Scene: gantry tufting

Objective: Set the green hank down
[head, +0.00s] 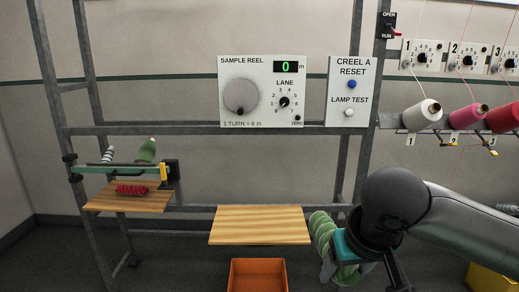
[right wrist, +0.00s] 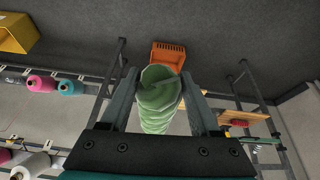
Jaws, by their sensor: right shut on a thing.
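The green hank (head: 321,232) is a pale green twisted bundle just right of the middle wooden shelf (head: 260,225) in the head view. My right gripper (head: 335,250) is shut on it. In the right wrist view the hank (right wrist: 158,108) sits between the two dark fingers of the right gripper (right wrist: 160,95). The hank is close to the shelf's right edge in the head view; I cannot tell whether it touches the shelf. The middle shelf looks bare. My left gripper is not in view.
An orange bin (head: 258,277) stands below the middle shelf. A left wooden shelf (head: 105,202) holds a red hank (head: 132,190), with a green cone (head: 147,150) above. Yarn cones, including a white one (head: 422,114), stand at right. Grey frame posts (head: 350,75) rise behind.

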